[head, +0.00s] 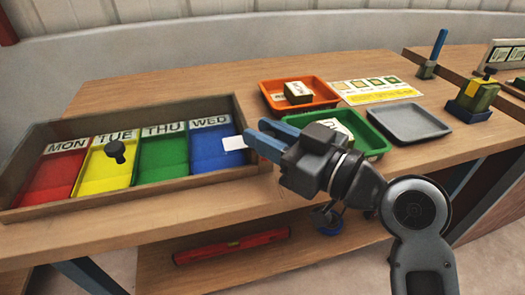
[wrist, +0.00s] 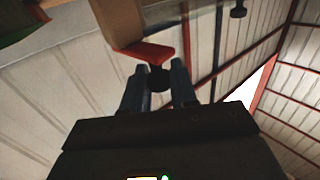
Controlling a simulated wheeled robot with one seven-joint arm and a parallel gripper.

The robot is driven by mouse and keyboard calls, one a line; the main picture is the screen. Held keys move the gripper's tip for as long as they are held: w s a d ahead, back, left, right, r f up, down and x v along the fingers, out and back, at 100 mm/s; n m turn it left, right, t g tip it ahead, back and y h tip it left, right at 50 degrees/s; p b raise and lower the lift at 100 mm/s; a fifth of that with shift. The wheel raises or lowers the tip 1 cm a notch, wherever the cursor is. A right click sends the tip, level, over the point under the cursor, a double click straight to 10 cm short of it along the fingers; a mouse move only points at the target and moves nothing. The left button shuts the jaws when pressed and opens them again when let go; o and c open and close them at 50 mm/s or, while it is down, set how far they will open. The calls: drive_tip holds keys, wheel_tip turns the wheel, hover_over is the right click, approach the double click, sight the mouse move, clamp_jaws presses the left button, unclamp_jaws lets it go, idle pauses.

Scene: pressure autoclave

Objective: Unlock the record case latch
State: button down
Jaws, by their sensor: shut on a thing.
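My gripper (head: 254,142) points left, over the right end of a wooden case (head: 120,215). Its blue fingers are closed. A small white card-like piece (head: 234,143) shows at their tips. In the wrist view my gripper (wrist: 158,88) has a dark rounded part (wrist: 158,78) between its fingers, with a red part (wrist: 148,54) just beyond. I cannot tell how these parts join or whether they belong to the white piece. The case has red, yellow, green and blue compartments marked MON, TUE, THU, WED. I cannot make out a latch.
A black knob (head: 115,150) stands in the yellow compartment. Right of the case are an orange tray (head: 299,107), a green tray (head: 377,141) and a grey tray (head: 409,123). A yellow-topped device (head: 477,97) stands further right. A red level (head: 230,246) lies on the lower shelf.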

drive_tip(key=shift+w+d+r+n+g+y+b, duration=0.1)
drive_tip(key=shift+d+n+g+y+b, duration=0.15)
drive_tip(key=shift+n+g+y+b, duration=0.3)
drive_tip(key=shift+d+r+n+g+y+b, duration=0.1)
drive_tip(key=shift+d+n+g+y+b, duration=0.2)
drive_tip(key=shift+g, duration=0.45)
drive_tip(key=shift+a+r, duration=0.1)
drive_tip(key=c, duration=1)
unclamp_jaws()
drive_tip(key=shift+f, duration=0.2)
drive_tip(key=v, duration=0.7)
drive_tip(key=shift+d+b, duration=0.3)
drive_tip(key=shift+d, duration=0.1)
